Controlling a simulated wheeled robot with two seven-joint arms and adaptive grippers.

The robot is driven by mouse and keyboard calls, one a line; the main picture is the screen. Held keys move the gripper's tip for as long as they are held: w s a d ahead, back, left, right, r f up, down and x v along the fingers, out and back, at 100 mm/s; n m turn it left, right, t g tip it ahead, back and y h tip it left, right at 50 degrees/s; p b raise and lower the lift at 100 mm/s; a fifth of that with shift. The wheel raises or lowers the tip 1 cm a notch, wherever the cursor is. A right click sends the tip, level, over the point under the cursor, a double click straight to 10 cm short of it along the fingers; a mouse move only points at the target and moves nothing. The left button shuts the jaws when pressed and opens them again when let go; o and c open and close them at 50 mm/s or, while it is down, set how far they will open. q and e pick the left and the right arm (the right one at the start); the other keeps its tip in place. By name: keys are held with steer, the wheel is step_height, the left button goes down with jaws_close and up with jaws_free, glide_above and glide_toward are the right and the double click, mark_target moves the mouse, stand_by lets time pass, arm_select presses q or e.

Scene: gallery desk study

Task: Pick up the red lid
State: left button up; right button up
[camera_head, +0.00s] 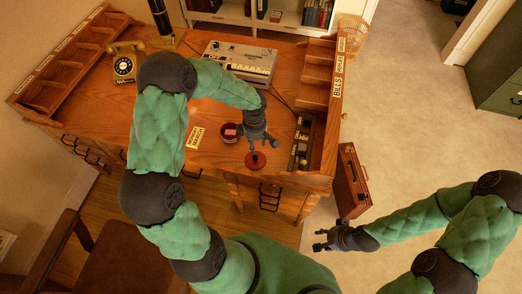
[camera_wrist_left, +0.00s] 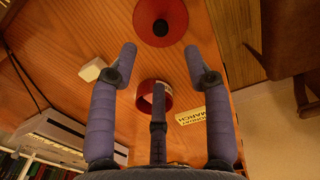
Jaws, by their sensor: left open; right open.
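The red lid (camera_head: 255,161) is a flat round disc lying on the wooden desk near its front edge. In the left wrist view the lid (camera_wrist_left: 172,14) is at the top, with a dark round knob in its middle. My left gripper (camera_head: 259,141) is open and empty above the desk, just behind the lid in the head view. In the left wrist view its spread fingertips (camera_wrist_left: 161,50) are short of the lid. A red round container (camera_wrist_left: 144,104) sits below, partly hidden by a finger; it also shows in the head view (camera_head: 228,138). My right gripper (camera_head: 324,240) is open and empty, away from the desk.
A calendar block (camera_head: 195,138) and a small white object (camera_wrist_left: 92,69) lie near the container. Wooden organizers (camera_head: 318,75) line the right side. A brown case (camera_head: 351,182) stands on the floor.

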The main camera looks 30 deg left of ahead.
arm_select(q)
glide_above(255, 156)
steer(key=f, duration=0.4)
steer(key=shift+s+d+f+b, duration=0.15)
steer(key=shift+d+f+b, duration=0.05)
steer(key=shift+f+b, duration=0.2)
steer(key=shift+a+f, duration=0.1)
steer(key=shift+f, duration=2.85)
jaws_close()
